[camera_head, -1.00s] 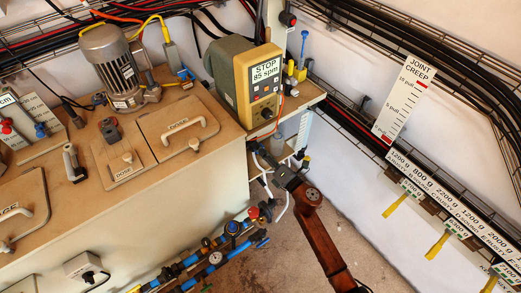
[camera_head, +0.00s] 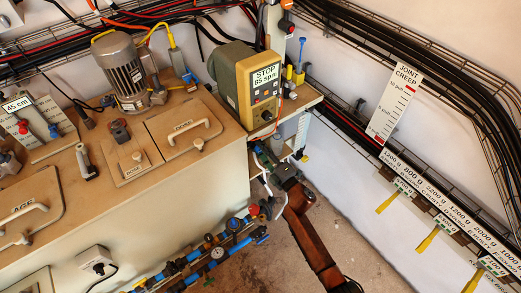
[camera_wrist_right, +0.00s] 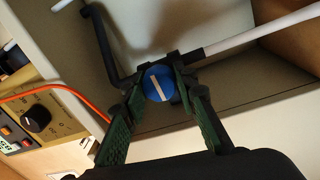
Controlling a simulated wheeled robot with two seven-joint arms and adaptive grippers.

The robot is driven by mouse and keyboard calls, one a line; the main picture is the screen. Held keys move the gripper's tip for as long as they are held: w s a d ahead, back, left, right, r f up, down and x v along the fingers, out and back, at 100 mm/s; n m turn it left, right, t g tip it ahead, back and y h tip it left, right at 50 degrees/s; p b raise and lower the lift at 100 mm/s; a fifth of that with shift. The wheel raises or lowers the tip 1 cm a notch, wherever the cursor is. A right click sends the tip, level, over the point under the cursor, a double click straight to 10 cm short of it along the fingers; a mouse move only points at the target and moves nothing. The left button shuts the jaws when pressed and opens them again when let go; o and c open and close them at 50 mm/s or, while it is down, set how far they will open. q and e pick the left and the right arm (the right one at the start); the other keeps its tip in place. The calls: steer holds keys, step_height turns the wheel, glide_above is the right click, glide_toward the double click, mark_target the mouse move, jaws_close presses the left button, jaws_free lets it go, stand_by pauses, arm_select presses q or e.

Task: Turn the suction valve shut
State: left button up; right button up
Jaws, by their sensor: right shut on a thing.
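A round blue valve knob (camera_wrist_right: 159,83) with a white line across it shows in the right wrist view. The line runs on a slant from upper left to lower right. It sits on dark fittings where a white tube and a black bent tube meet. My right gripper (camera_head: 263,154) is under the pump shelf, with its green-padded fingers shut on either side of the knob. In the head view the gripper and shelf hide the knob. No label naming the valve is readable. My left gripper is not in view.
The dosing pump (camera_head: 248,84) above reads STOP 85 spm. An orange tube (camera_wrist_right: 62,90) runs close beside the fingers. White tubes hang below the shelf. Blue pipes with several valves (camera_head: 215,250) run along the tank's front. The floor to the right is clear.

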steer(key=shift+d, duration=0.1)
stand_by(0.4)
steer(key=o, duration=1.2)
steer(key=shift+c, duration=0.2)
steer(key=shift+s, duration=0.1)
steer(key=v, duration=1.1)
steer(key=shift+s+d, duration=0.25)
steer(key=shift+s, duration=0.05)
